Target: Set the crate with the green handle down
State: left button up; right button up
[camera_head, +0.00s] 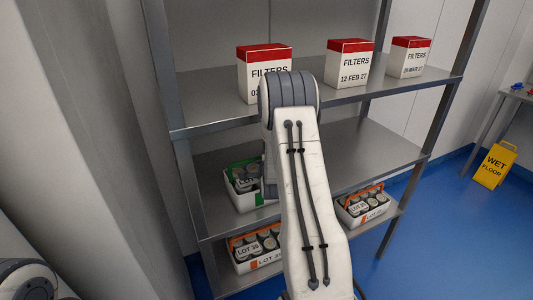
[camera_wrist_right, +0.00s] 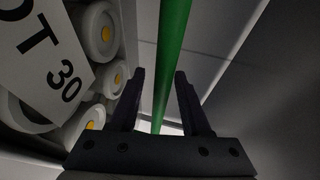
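The crate with the green handle (camera_head: 242,203) is white with green marks and holds several tubs. It sits on the middle shelf (camera_head: 370,155), left of my right arm, which hides part of it. In the right wrist view, the green handle (camera_wrist_right: 171,55) runs between the two fingers of my right gripper (camera_wrist_right: 160,75). The fingers are apart, with gaps beside the handle, so the gripper is open around it. A label ending in 30 and tubs with yellow centres show at the left there. My right gripper is hidden in the head view. My left gripper is out of view.
Two crates with orange handles stand on the bottom shelf, one at the left (camera_head: 257,264) and one at the right (camera_head: 364,219). Three FILTERS boxes, one being (camera_head: 348,68), stand on the top shelf. A yellow wet-floor sign (camera_head: 494,166) stands on the blue floor at the right.

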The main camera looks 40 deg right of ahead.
jog(key=shift+r, duration=0.1)
jog(key=shift+s+a, duration=0.1)
jog(key=shift+s, duration=0.05)
jog(key=b+v, duration=0.1)
jog(key=v, duration=0.6)
jog(key=shift+s+a+b, duration=0.2)
jog(key=shift+s+b, duration=0.05)
jog(key=shift+b, duration=0.05)
jog(key=p+v, duration=0.4)
jog(key=p, duration=0.1)
